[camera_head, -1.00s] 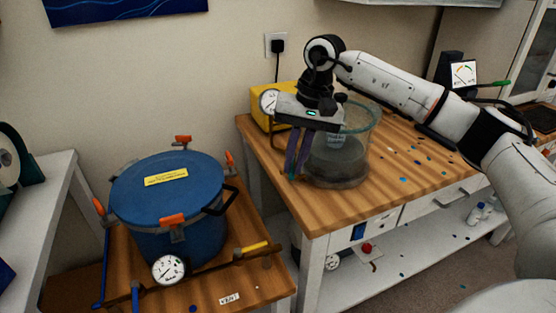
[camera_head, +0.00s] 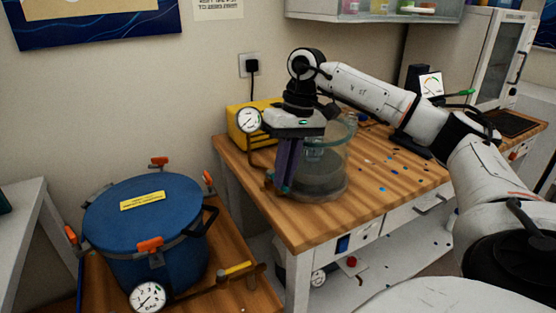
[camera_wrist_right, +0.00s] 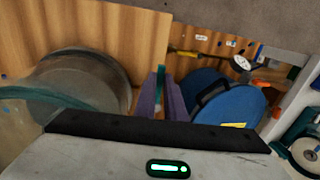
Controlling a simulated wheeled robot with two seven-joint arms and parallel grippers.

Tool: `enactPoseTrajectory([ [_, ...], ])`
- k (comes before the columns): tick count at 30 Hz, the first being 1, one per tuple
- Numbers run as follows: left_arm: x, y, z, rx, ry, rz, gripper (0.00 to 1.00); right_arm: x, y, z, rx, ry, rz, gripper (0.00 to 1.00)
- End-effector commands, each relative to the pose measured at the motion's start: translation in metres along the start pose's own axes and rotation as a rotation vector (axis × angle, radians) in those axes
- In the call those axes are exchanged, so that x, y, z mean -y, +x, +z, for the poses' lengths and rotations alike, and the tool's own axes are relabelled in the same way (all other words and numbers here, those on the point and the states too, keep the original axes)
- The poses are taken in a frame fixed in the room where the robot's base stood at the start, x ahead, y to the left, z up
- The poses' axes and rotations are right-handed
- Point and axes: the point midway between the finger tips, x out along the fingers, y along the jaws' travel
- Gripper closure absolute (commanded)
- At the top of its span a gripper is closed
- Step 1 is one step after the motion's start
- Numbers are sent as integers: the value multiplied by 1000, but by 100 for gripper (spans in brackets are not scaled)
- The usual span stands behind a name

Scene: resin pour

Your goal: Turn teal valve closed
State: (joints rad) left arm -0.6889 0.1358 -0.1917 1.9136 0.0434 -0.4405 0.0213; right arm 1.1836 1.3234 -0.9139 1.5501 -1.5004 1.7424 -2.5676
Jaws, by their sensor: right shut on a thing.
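My right gripper (camera_head: 286,184) points down at the left side of a clear glass chamber (camera_head: 332,170) on the wooden bench. Its purple fingers are shut on the teal valve (camera_wrist_right: 160,75), whose narrow teal handle shows between the fingertips in the right wrist view. In the head view the fingers hide most of the valve, and only a bit of teal shows at their tips. I cannot tell the valve's exact angle. My left gripper is not in view.
A yellow unit with a round gauge (camera_head: 248,120) stands behind the gripper. A blue pot (camera_head: 143,220) with orange clamps sits on a lower wooden stand at left. The bench top (camera_head: 400,185) to the right of the chamber has small paint spots and free room.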

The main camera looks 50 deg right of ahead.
Motion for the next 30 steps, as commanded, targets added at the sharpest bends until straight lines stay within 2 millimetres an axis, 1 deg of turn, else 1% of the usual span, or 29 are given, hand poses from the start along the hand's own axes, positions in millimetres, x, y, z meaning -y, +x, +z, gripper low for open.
enactPoseTrajectory([
  [7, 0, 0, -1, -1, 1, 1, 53, 0, -1, 0, 1, -2, 3, 100],
  [8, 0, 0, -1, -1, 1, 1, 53, 0, -1, 0, 1, -2, 3, 85],
  [10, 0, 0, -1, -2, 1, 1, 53, 0, -1, 0, 1, -2, 3, 73],
  [11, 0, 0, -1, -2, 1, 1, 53, 0, -1, 0, 1, -1, 3, 71],
  [19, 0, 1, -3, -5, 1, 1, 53, 0, -1, 0, 1, -1, 2, 71],
  [22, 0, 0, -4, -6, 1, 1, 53, 1, -7, -1, -1, -1, 1, 71],
  [26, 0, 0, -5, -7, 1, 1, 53, 1, -27, -1, -3, -2, 0, 71],
  [30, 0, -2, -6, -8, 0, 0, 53, 1, -56, -1, -3, -2, -1, 71],
])
